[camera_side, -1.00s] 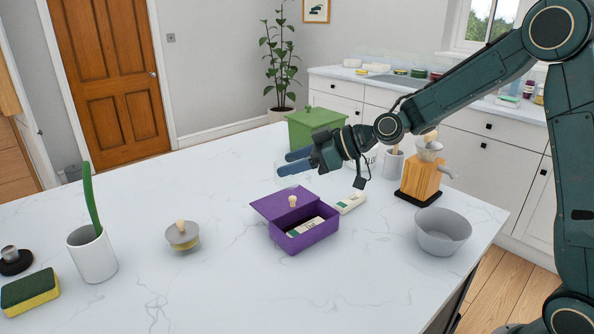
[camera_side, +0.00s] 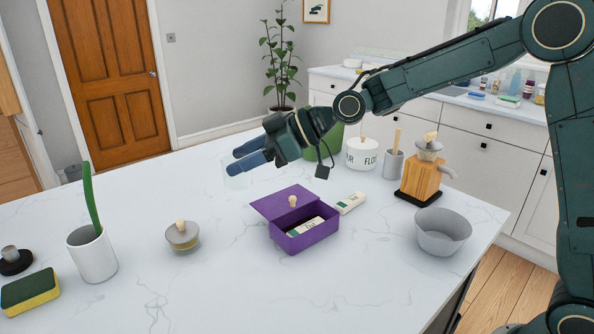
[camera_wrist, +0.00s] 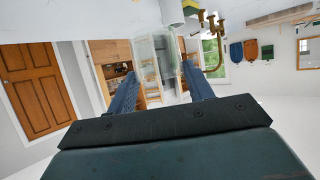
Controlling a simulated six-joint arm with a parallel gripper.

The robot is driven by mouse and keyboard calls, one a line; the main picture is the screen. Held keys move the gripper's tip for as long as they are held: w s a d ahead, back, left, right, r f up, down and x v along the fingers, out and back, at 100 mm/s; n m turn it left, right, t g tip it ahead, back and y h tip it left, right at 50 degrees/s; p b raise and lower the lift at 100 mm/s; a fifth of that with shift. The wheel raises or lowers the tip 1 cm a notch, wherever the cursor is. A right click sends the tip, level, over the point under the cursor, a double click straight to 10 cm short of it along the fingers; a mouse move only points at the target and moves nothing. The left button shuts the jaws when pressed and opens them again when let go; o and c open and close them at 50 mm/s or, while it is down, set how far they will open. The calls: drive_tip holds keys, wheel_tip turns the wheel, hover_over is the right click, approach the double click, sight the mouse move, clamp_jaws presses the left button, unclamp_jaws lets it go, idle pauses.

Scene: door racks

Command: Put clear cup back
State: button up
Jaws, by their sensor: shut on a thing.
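The clear cup (camera_side: 237,179) is faint and see-through, held at the tips of my gripper's blue fingers. My gripper (camera_side: 233,160) is shut on it, with the cup above the white marble worktop at the back left of the purple box. In the wrist view the clear cup (camera_wrist: 150,68) shows as a pale glassy shape between the two fingers. How upright it stands is hard to tell.
The purple box (camera_side: 300,232) with its lid askew, a round lidded jar (camera_side: 183,237), a white pot with a green stem (camera_side: 92,258) and a grey bowl (camera_side: 442,236) stand on the worktop. A flour canister (camera_side: 362,158) and wooden grinder (camera_side: 420,178) are behind. The left middle worktop is clear.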

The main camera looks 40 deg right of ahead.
wheel_tip(320, 180, down, 14)
drive_tip(key=shift+f, duration=0.2)
drive_tip(key=shift+f, duration=1.9)
drive_tip(key=shift+f, duration=0.1)
drive_tip(key=o, duration=1)
drive_tip(key=v, duration=1.2)
drive_tip(key=shift+s, duration=0.1)
